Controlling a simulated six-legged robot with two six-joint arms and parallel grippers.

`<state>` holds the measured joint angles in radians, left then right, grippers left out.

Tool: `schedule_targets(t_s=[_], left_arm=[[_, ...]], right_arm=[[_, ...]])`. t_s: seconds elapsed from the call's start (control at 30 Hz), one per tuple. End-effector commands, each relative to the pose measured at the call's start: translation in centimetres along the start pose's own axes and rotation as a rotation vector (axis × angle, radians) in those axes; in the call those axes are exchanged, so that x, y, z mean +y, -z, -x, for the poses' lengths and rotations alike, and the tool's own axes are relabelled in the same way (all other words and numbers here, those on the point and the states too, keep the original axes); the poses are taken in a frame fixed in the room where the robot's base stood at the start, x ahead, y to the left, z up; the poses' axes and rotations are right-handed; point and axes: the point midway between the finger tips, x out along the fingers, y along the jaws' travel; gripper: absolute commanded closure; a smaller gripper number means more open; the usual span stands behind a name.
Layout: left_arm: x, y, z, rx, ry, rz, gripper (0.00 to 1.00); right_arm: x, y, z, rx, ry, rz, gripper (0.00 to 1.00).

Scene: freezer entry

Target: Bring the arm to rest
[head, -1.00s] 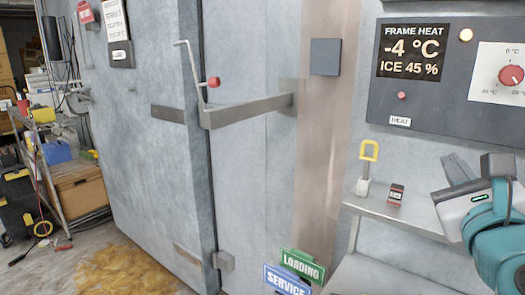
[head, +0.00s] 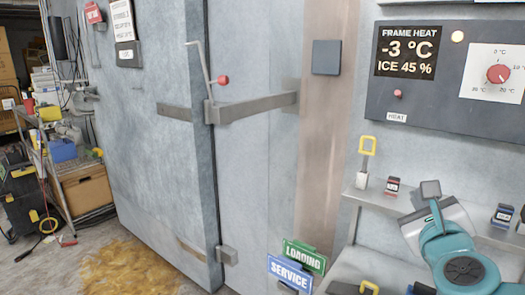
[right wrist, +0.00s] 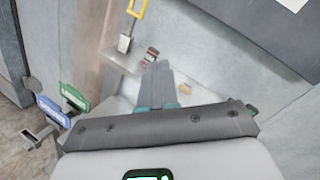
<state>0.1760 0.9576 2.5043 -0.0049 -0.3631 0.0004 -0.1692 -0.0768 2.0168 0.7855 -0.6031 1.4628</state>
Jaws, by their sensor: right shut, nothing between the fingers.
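My right gripper (head: 430,190) is at the lower right of the head view, in front of the metal shelf (head: 378,208). In the right wrist view its two fingers (right wrist: 158,82) lie together, shut and empty. It is apart from the small red-and-black item (head: 392,186) on the shelf. My left gripper is in neither current view.
The control panel (head: 455,68) reads -3 °C and ICE 45 %. A yellow-handled tool (head: 366,160) stands on the shelf. Green LOADING (head: 303,256) and blue SERVICE (head: 290,273) signs stick out below. The freezer door (head: 150,130) has a lever (head: 201,70). A yellowish patch (head: 128,268) covers the floor.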

Motion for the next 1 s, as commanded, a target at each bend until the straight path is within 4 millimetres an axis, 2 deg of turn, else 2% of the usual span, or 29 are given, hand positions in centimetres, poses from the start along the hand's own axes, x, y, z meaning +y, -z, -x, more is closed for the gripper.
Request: schedule_targets(t_s=[0.17,0.27,0.37,0.4,0.47,0.5,0.57,0.6,0.67,0.7,0.77,0.8,0.9,1.0], left_arm=[[0.0,0.0,0.0,0.0,0.0,0.0,0.3],[0.0,0.0,0.0,0.0,0.0,0.0,0.3],[0.0,0.0,0.0,0.0,0.0,0.0,0.3],[0.0,0.0,0.0,0.0,0.0,0.0,0.3],[0.0,0.0,0.0,0.0,0.0,0.0,0.3],[0.0,0.0,0.0,0.0,0.0,0.0,0.3],[0.0,0.0,0.0,0.0,0.0,0.0,0.3],[0.0,0.0,0.0,0.0,0.0,0.0,0.3],[0.0,0.0,0.0,0.0,0.0,0.0,0.3],[0.0,0.0,0.0,0.0,0.0,0.0,0.3],[0.0,0.0,0.0,0.0,0.0,0.0,0.3],[0.0,0.0,0.0,0.0,0.0,0.0,0.3],[0.0,0.0,0.0,-0.001,0.0,0.0,0.3],[0.0,0.0,0.0,0.0,0.0,0.0,0.3]], right_arm=[[5.5,5.4,-2.4,0.107,-0.095,0.088,1.0],[9.8,9.8,-3.3,0.178,-0.181,0.165,1.0],[15.3,15.7,-3.3,0.256,-0.313,0.292,1.0],[17.7,18.2,-2.9,0.283,-0.377,0.355,1.0],[21.0,22.0,-1.9,0.314,-0.48,0.453,1.0],[23.2,24.4,-0.9,0.327,-0.555,0.52,1.0],[26.3,27.9,1.1,0.338,-0.676,0.622,1.0],[28.3,30.2,2.6,0.335,-0.761,0.691,1.0],[31.1,33.3,5.4,0.314,-0.899,0.796,1.0],[32.9,35.2,7.5,0.289,-0.995,0.863,1.0],[35.3,37.7,10.9,0.229,-1.141,0.963,1.0],[36.6,39.1,13.2,0.175,-1.236,1.025,1.0],[39.2,41.3,18.9,-0.007,-1.449,1.167,1.0],[40.9,42.1,24.1,-0.274,-1.622,1.307,1.0]])
